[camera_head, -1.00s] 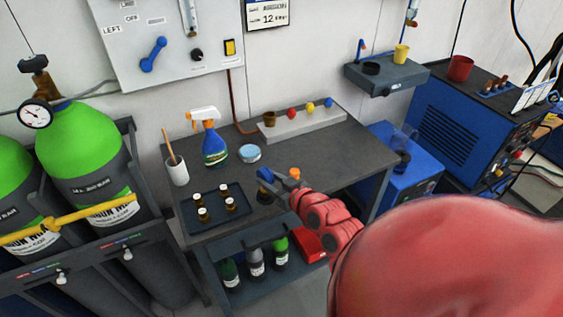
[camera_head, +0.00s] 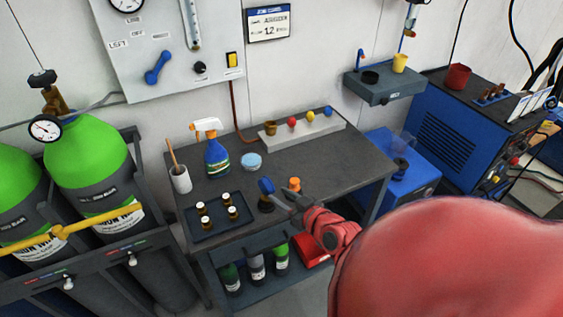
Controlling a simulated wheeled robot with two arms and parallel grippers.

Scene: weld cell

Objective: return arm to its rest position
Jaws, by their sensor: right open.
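My right arm comes in from the lower right, large and red. Its right gripper (camera_head: 281,194) is open, over the front right part of the dark workbench (camera_head: 330,150). The grey fingers show just right of a small dark item with a blue top (camera_head: 266,187) and in front of a small orange-topped item (camera_head: 294,184). I see nothing held between the fingers. Whether a finger touches the blue-topped item I cannot tell. My left gripper is not in view.
A tray of small bottles (camera_head: 241,224), a white cup with a brush (camera_head: 181,180), a spray bottle (camera_head: 216,158) and a round tin (camera_head: 251,161) stand on the bench. Green gas cylinders (camera_head: 88,160) stand left. A blue machine (camera_head: 447,137) is at right.

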